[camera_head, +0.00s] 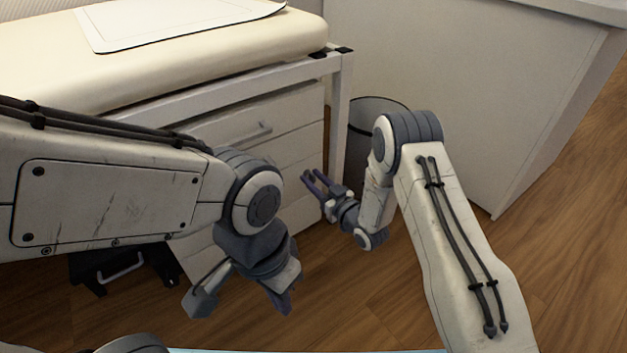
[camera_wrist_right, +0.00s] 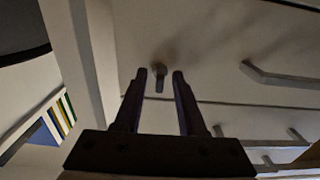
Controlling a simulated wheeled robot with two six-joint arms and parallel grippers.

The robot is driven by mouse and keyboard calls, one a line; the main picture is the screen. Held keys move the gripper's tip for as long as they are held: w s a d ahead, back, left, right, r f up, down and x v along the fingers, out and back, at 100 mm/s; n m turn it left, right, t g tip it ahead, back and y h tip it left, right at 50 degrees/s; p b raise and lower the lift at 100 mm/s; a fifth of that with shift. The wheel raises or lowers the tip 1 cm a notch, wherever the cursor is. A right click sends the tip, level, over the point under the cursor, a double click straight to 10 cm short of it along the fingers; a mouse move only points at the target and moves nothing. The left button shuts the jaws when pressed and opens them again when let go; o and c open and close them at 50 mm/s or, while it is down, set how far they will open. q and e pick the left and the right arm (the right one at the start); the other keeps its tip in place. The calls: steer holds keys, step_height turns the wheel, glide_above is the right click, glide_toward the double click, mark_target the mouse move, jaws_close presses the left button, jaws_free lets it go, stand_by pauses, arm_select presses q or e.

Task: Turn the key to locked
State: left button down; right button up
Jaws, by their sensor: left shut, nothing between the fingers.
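A small metal key (camera_wrist_right: 159,80) sticks out of the top drawer front of a white drawer unit (camera_head: 290,112) in the right wrist view. Its grip hangs roughly upright in the picture. My right gripper (camera_wrist_right: 160,75) is open, with one finger on each side of the key in that view. I see no clear contact. In the head view my right gripper (camera_head: 313,182) points at the drawer fronts, and the key is too small to make out. My left gripper (camera_head: 284,303) is shut and empty, low in front of the drawers.
A padded bench (camera_head: 190,65) stands over the drawers on a white frame leg (camera_head: 341,100). A drawer handle (camera_wrist_right: 285,78) is right of the key. A grey bin (camera_head: 362,125) stands behind my right arm. A black case (camera_head: 95,270) lies at lower left.

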jaws_close()
steer(key=m+p, duration=0.2)
steer(key=shift+r+m+p, duration=0.15)
steer(key=shift+m+p, duration=0.2)
steer(key=shift+m, duration=0.05)
steer(key=m+p, duration=0.3)
steer(key=m, duration=0.1)
steer(key=shift+m, duration=0.3)
steer(key=m+p, duration=0.3)
steer(key=m, duration=0.2)
steer(key=m+p, duration=0.2)
steer(key=m, duration=0.3)
steer(key=shift+f, duration=0.2)
steer(key=shift+m, duration=0.4)
